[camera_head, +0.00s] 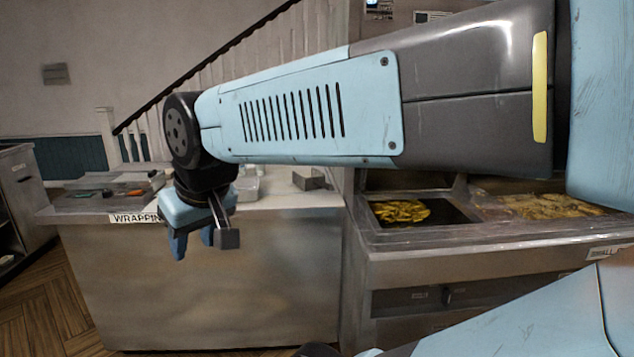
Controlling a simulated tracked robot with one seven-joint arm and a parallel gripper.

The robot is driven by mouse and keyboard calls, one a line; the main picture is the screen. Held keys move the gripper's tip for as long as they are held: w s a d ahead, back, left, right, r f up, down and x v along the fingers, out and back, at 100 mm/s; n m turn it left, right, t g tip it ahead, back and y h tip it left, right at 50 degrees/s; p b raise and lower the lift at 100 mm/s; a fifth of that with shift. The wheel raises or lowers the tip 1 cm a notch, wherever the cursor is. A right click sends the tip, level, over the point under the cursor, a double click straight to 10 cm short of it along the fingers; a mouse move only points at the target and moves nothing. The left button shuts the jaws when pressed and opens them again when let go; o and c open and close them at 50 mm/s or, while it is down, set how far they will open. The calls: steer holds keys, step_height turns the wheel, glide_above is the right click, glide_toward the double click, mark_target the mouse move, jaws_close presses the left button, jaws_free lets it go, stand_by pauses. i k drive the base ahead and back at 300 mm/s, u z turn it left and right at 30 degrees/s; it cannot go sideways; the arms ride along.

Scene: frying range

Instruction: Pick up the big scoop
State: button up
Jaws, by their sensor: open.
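My gripper (193,240) hangs pointing down in front of the wrapping counter (220,290), at the left end of my arm. Its blue fingers are apart, and I see nothing held between them. A narrow metal strip with a dark block shows beside the fingers. I cannot make out a big scoop for certain. A small angular metal object (310,180) stands on the counter top, right of the gripper and apart from it; I cannot tell what it is. My arm hides part of the counter and range.
Right of the counter is a frying range with a pan of chips (400,212) and a tray of fried food (550,206). A tray with small items (105,193) lies at the counter's left end. Wooden floor (45,310) is clear at left.

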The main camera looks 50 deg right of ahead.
mark_target(318, 180)
steer(key=z, duration=0.1)
steer(key=i, duration=0.45)
steer(key=z, duration=0.35)
steer(key=k, duration=0.9)
steer(key=z, duration=0.15)
steer(key=i, duration=1.4)
steer(key=u, duration=0.1)
